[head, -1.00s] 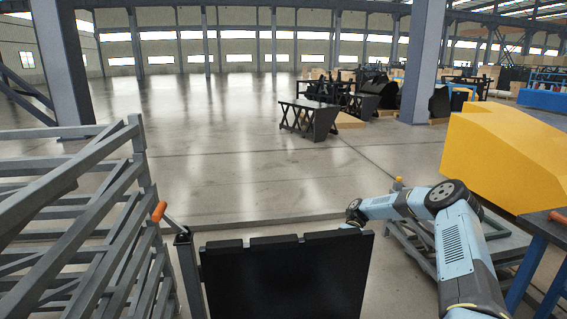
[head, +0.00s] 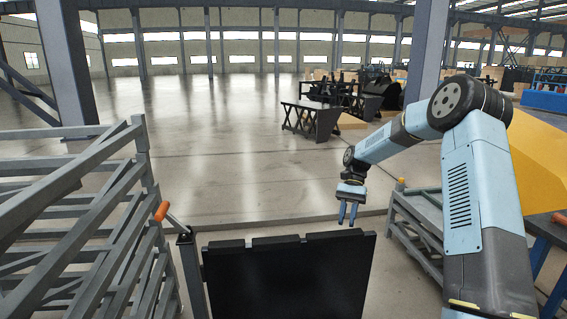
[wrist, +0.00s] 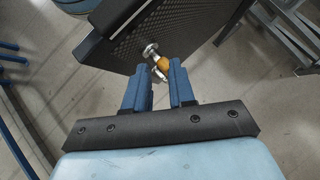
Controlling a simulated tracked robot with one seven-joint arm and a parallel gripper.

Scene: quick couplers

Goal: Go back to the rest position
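My gripper (head: 348,212) hangs with its two blue fingers pointing down, above and beyond the top edge of a black panel (head: 290,280) in the head view. The fingers stand apart with nothing visible between them there. In the wrist view the open fingers (wrist: 159,84) also show a gap. A silver fitting with a brass-orange part (wrist: 160,66) is seen beyond the fingertips, against the perforated black plate (wrist: 165,35). It looks apart from the fingers, though the exact distance cannot be told. My arm is raised and bent at the right.
A grey metal rack (head: 80,220) stands at the left, beside a post with an orange-handled lever (head: 162,211). A grey stand (head: 415,215), a yellow block (head: 545,150) and a blue bench frame (head: 545,250) are at the right.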

